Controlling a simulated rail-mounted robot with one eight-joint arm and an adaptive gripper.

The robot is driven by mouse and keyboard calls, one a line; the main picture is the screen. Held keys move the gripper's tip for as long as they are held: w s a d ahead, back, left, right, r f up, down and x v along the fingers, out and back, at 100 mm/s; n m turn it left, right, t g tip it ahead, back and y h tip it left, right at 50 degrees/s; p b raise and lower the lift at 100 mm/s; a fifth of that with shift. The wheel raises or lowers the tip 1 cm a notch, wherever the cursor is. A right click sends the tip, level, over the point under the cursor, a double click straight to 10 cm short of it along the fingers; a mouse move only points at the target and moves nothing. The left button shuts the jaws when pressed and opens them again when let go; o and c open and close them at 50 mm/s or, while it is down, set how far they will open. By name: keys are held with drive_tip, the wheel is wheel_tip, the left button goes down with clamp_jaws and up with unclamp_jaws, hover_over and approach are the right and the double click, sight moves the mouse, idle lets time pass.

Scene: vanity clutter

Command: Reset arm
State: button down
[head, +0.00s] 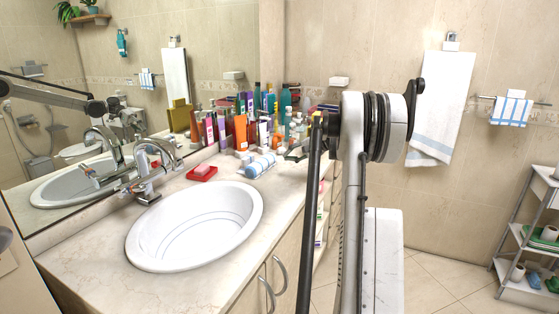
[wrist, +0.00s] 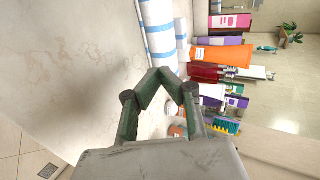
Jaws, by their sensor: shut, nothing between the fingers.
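My gripper (wrist: 160,76) shows in the wrist view with its green-grey fingers meeting at the tips, shut and empty. In the head view my gripper (head: 296,152) is small and dark, at the counter's back right, partly hidden behind my own arm. My arm stands upright in the middle of the head view. A rolled blue-and-white towel (head: 260,166) lies on the counter just left of my gripper. The towel also shows in the wrist view (wrist: 158,35), beyond the fingertips. I cannot tell whether anything touches the gripper.
Several bottles and tubes, one an orange tube (head: 241,133), crowd the back of the counter (head: 95,250). A red soap dish (head: 202,173), a chrome faucet (head: 150,165) and a white basin (head: 195,225) are further left. A shelf rack (head: 527,240) stands right. Floor between is clear.

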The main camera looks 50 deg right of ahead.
drive_tip(key=v, duration=0.4)
drive_tip(key=shift+s+r, duration=0.25)
drive_tip(key=shift+s, duration=0.1)
